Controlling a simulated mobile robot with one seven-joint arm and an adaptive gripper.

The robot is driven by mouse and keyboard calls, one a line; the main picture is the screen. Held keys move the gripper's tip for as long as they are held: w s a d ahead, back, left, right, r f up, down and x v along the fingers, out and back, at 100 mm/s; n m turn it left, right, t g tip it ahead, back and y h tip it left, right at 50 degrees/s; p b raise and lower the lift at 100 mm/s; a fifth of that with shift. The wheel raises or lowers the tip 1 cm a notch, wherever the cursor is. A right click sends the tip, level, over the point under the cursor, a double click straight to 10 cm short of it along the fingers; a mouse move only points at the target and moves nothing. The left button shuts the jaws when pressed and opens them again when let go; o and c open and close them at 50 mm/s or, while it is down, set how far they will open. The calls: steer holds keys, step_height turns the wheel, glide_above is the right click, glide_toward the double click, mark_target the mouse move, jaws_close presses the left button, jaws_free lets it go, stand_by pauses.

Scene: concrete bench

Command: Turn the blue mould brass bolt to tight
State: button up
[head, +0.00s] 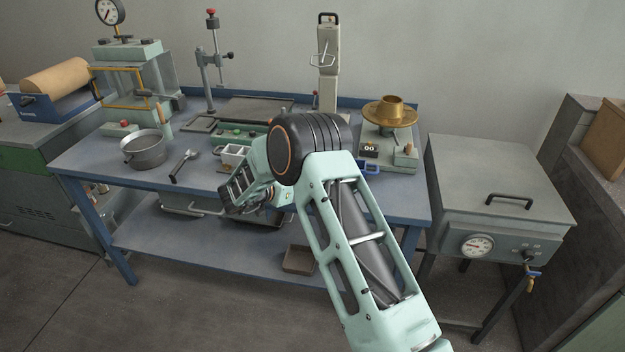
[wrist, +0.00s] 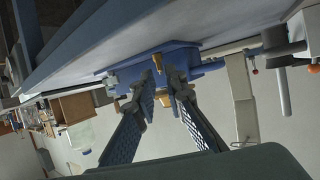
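In the wrist view the blue mould (wrist: 190,66) is ahead of my fingers, on the grey bench top, which appears tilted. A brass bolt (wrist: 157,63) on its near side shows between the fingertips. My gripper (wrist: 163,82) is open and empty, its two dark lattice fingers apart, short of or just at the bolt; contact cannot be told. In the head view my gripper (head: 238,191) is over the front edge of the bench, left of my arm's round dark joint.
The blue-edged bench (head: 215,180) carries a metal pot (head: 144,150), a scoop (head: 184,166), a white mould (head: 233,154) and a brass-topped device (head: 391,111). A grey oven (head: 497,190) stands right. A small tray (head: 298,260) lies on the lower shelf.

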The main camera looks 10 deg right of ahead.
steer(key=v, duration=0.9)
steer(key=shift+s+a, duration=0.2)
steer(key=shift+r, duration=0.1)
